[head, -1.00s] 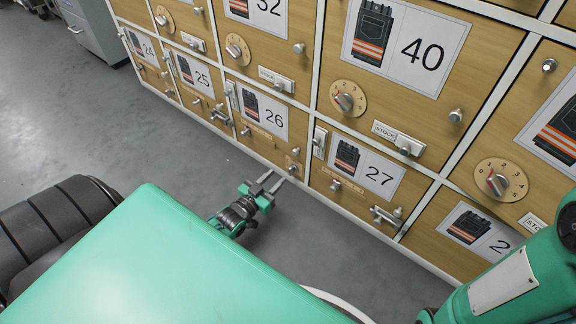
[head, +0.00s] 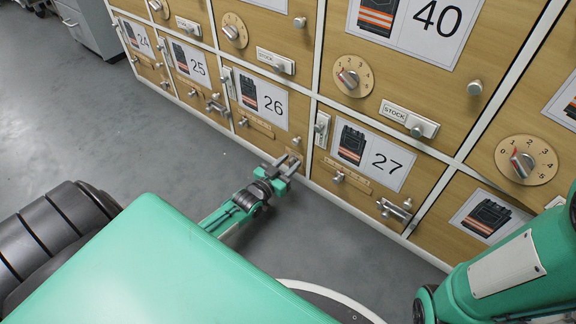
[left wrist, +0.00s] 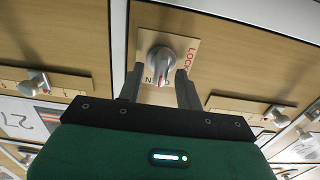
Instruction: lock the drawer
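Drawer 26 (head: 262,103) is in the bottom row and looks closed, with a picture label of dark trousers. At its lower right corner is a grey lock knob (left wrist: 160,62) on a tan plate (left wrist: 203,33). The left wrist view shows the plate upside-down-tilted, with red LOCK lettering at right and dark lettering below, partly hidden. The knob's red mark points down toward the dark lettering. My left gripper (head: 288,162) is open in front of the plate. Its fingers (left wrist: 160,88) stand either side of the knob, with gaps; contact is not visible. My right gripper is out of view.
Drawer 27 (head: 372,160) is right of drawer 26, with a latch bolt (head: 394,210) protruding. Drawer 25 (head: 190,65) is on the left. Dial drawers, such as drawer 40 (head: 410,35), are above. Grey floor (head: 110,140) is clear at left.

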